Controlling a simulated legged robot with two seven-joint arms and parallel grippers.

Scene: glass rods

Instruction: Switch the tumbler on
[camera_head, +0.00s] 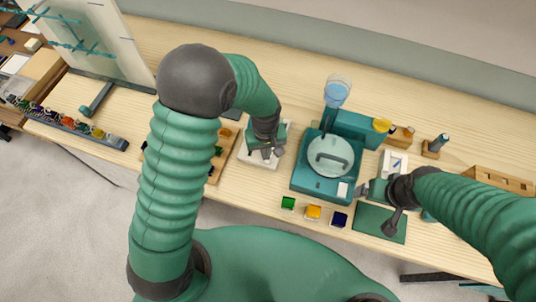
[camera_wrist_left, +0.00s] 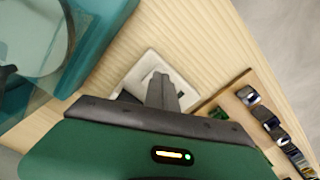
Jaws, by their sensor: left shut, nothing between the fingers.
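A teal machine (camera_head: 312,185) with a round, pale, handled lid (camera_head: 330,156) stands mid-table; I take it for the tumbler. A small white patch (camera_head: 343,190) is on its front right corner; I cannot tell if it is a switch. Part of the machine shows at the left of the left wrist view (camera_wrist_left: 95,50). My left gripper (camera_head: 266,153) is shut and empty over a white square plate (camera_head: 248,157), left of the machine. Its fingers (camera_wrist_left: 162,88) hide part of the plate in the wrist view. My right gripper (camera_head: 364,190) is just right of the machine's front corner; its jaws are unclear.
Green (camera_head: 288,203), orange (camera_head: 313,212) and dark blue (camera_head: 339,219) blocks lie along the front edge. A green mat (camera_head: 372,224) lies right of them. A blue-filled cup (camera_head: 337,92) stands above the machine's back. A wooden rack (camera_head: 222,160) is left of the plate.

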